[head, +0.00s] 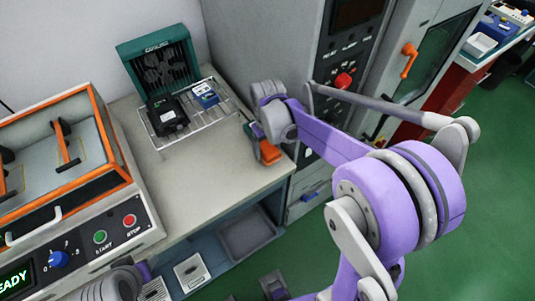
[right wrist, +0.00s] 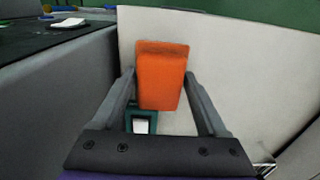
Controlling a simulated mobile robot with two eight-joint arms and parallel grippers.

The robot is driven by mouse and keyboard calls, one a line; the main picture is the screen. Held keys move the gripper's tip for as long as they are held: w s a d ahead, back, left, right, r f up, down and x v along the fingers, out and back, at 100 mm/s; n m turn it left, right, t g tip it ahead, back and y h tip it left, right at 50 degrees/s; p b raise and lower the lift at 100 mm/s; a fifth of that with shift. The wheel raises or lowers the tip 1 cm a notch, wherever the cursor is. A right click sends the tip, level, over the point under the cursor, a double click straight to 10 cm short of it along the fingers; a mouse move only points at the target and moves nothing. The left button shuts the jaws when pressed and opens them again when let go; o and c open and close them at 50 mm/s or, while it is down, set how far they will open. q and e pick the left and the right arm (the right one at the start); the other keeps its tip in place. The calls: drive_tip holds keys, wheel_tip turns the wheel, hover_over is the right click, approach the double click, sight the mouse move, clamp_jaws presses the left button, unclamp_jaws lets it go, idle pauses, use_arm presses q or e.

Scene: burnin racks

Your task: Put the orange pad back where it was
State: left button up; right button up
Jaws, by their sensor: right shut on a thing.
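The orange pad (head: 269,152) is at the right end of the grey bench, near its edge beside the tall cabinet. It also shows in the right wrist view (right wrist: 161,75), upright between my fingers. My right gripper (right wrist: 160,82) is shut on the pad, with one finger at each side. In the head view my right wrist hides most of the fingers. A teal holder with a white square (right wrist: 141,122) lies just below the pad in the right wrist view; I cannot tell whether the pad touches it.
A wire rack (head: 190,134) on the bench carries a black device (head: 167,115) and a blue box (head: 206,95). A teal fan unit (head: 158,62) stands behind. The orange-rimmed machine (head: 120,180) is at left. The bench front (head: 205,185) is clear. The tall cabinet (head: 300,45) bounds the right.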

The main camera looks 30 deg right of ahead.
sight(267, 154)
wheel_tip(267, 154, down, 3)
drive_tip(key=shift+f, duration=0.2)
drive_tip(key=shift+f, duration=0.1)
drive_tip(key=o, duration=1.2)
